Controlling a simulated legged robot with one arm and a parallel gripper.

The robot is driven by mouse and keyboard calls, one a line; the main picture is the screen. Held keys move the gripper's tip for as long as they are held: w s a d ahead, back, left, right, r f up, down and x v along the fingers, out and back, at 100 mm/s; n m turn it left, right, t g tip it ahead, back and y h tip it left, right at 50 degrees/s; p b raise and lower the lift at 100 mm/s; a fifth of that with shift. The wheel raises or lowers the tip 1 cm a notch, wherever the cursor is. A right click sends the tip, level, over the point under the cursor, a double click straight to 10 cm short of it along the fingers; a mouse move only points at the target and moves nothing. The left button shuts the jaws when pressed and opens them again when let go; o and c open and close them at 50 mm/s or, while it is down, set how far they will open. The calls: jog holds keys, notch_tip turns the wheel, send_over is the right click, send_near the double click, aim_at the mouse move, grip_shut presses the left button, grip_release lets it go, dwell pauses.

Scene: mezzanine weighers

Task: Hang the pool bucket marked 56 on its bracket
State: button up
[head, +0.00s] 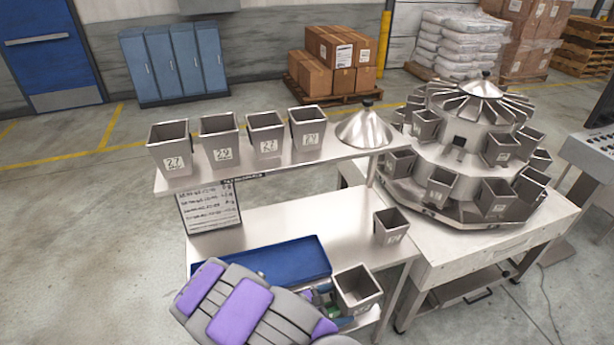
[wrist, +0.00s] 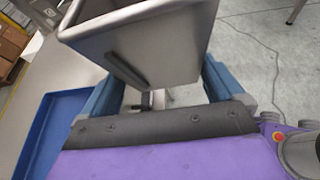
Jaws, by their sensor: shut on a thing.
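My gripper (wrist: 161,95) is shut on a steel pool bucket, which fills the top of the wrist view (wrist: 165,45). In the head view this bucket (head: 358,290) is at the lower middle, held near the bench's front right corner with its open top up. No number on it can be read. The round multihead weigher (head: 465,165) stands at the right with several buckets hung around its tiers. I cannot tell which bracket belongs to 56. Another bucket (head: 391,227) stands on the bench's right end, its label too small to read.
Several buckets, one marked 29 (head: 220,140), line the upper shelf (head: 265,170) beside a steel cone (head: 366,125). A blue tray (head: 285,262) and a sign (head: 210,206) are on the bench (head: 300,222). A console (head: 590,150) stands at the far right.

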jog(key=w+d+r+n+t+y+b, duration=0.1)
jog(key=w+r+n+t+y, duration=0.3)
jog(key=w+r, duration=0.95)
jog(key=w+d+r+n+t+y+b, duration=0.1)
jog(key=d+r+n+y, duration=0.1)
jog(key=r, duration=0.5)
jog(key=w+d+r+n+t+y, duration=0.1)
jog(key=d+r+n+t+y, duration=0.1)
jog(key=r, duration=0.6)
jog(key=shift+w+d+r+n+b, duration=0.2)
jog(key=shift+d+r+n+b, duration=0.15)
jog(key=shift+d+n, duration=0.3)
jog(key=shift+a, duration=0.1)
